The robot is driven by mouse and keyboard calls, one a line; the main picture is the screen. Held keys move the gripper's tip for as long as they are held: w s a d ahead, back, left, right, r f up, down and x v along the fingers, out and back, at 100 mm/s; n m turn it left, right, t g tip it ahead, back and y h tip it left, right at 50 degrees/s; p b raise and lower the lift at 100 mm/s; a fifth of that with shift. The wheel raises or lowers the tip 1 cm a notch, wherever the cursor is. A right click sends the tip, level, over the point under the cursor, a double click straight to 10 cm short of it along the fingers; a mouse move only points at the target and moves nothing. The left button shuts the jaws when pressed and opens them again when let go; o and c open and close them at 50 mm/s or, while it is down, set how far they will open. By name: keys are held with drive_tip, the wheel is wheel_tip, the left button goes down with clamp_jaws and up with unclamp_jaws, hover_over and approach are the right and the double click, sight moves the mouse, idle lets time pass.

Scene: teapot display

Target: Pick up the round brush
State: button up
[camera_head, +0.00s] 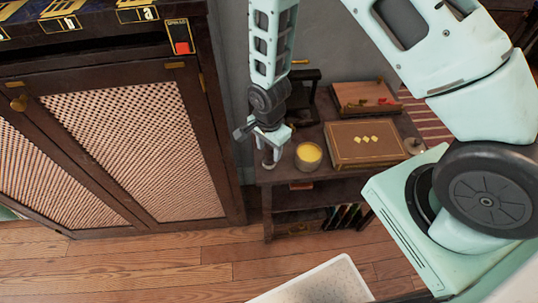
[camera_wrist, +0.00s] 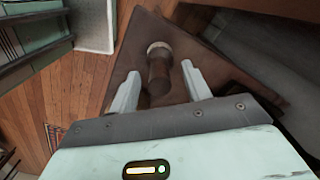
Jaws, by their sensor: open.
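The round brush is most likely the short dark brown cylinder with a pale ringed end (camera_wrist: 159,74) in the wrist view. It is on the dark wooden table top (camera_wrist: 128,72). My gripper (camera_wrist: 160,72) is open, with one pale finger on each side of the cylinder and a visible gap to both. In the head view my gripper (camera_head: 270,142) points down over the left front corner of the small table (camera_head: 290,176). The brush is hard to make out there, partly hidden by the gripper.
A pot with yellow contents (camera_head: 308,156) stands just right of my gripper. A brown box with yellow diamonds (camera_head: 350,152), an open wooden box (camera_head: 350,92) and a dark stand (camera_head: 318,103) are on the table too. A tall cabinet (camera_head: 222,165) stands left.

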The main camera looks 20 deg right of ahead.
drive_tip(key=shift+f, duration=0.7)
drive_tip(key=shift+c, duration=0.3)
clamp_jaws()
drive_tip(key=shift+r, duration=0.1)
wheel_tip(320, 180, up, 10)
drive_tip(key=shift+f+b, duration=0.1)
drive_tip(key=shift+b, duration=0.7)
